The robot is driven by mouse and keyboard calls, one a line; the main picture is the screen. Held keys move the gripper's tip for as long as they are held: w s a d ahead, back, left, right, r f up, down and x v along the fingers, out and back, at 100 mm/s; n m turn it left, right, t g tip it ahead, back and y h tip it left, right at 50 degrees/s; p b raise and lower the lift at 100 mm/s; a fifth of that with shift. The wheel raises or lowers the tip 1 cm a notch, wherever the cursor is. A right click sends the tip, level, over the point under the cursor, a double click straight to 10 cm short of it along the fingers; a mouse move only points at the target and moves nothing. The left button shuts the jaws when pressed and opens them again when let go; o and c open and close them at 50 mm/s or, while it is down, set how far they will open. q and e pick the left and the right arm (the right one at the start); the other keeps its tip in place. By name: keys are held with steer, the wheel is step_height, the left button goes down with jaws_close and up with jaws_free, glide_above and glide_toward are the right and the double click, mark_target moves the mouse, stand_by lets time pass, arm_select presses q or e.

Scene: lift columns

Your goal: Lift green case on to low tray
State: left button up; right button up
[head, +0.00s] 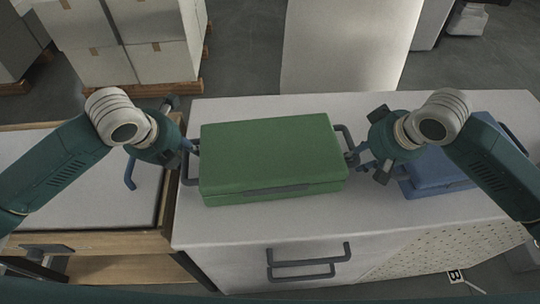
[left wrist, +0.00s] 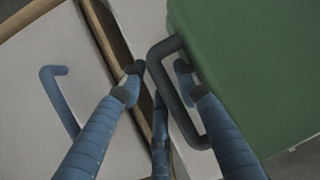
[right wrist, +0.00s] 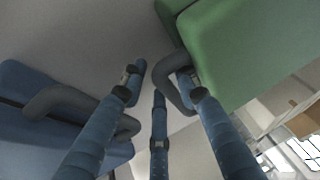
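The green case (head: 270,155) lies flat on the white worktop (head: 225,225), with a dark handle at each end. My left gripper (head: 191,148) is at its left handle. In the left wrist view that handle (left wrist: 165,75) passes between the spread fingers (left wrist: 158,82), one finger inside the loop. My right gripper (head: 358,163) is at the right handle. In the right wrist view that handle (right wrist: 170,72) lies between its spread fingers (right wrist: 158,85). The low tray (head: 75,241), pale with a wooden rim, is left of the worktop and lower.
A blue case (head: 437,172) lies right of the green case, close to my right gripper. A blue bent handle (head: 130,174) shows over the tray. White boxes (head: 120,40) stand on a pallet behind. The worktop in front of the green case is clear.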

arm_select(q)
jaws_close()
arm_select(e)
jaws_close()
